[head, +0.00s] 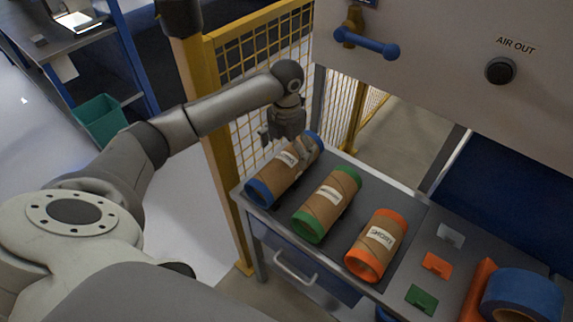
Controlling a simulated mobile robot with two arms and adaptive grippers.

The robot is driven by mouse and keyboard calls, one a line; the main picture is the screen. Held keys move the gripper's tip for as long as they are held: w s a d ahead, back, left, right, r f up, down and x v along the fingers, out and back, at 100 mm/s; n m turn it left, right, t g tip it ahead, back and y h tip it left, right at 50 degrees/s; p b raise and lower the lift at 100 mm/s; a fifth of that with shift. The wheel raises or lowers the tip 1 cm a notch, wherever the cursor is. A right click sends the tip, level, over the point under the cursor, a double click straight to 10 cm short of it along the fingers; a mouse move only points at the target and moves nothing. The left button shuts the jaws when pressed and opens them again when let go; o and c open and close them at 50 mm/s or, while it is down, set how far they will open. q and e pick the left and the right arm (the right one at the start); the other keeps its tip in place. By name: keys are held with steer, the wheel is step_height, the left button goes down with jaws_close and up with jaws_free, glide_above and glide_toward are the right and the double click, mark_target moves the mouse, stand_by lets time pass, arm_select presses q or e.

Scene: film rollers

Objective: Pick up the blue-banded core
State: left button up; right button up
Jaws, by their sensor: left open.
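The blue-banded core (269,176) is a brown cardboard tube with blue ends and a white label. It lies at the left end of the grey bench top (262,215). My left gripper (284,142) is open at the core's far half, pointing down. One finger shows by the core's left side and another part shows over its right side. Whether the fingers touch the core cannot be told. My right gripper is not in view.
A green-banded core (325,207) lies just right of the blue one, and an orange-banded core (376,247) lies farther right. Small coloured plates and a blue tape roll (522,295) are at the right. A yellow mesh fence (255,50) stands behind.

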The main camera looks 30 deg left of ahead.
arm_select(q)
steer(key=shift+w+a+f+p, duration=0.15)
steer(key=shift+f+p, duration=0.35)
steer(key=shift+f, duration=1)
steer(key=shift+w+d+f+p, duration=0.1)
steer(key=shift+f+p, duration=0.35)
steer(key=shift+f, duration=1.05)
steer(key=c, duration=1.2)
steer(key=shift+c, duration=0.6)
steer(key=shift+r, duration=0.15)
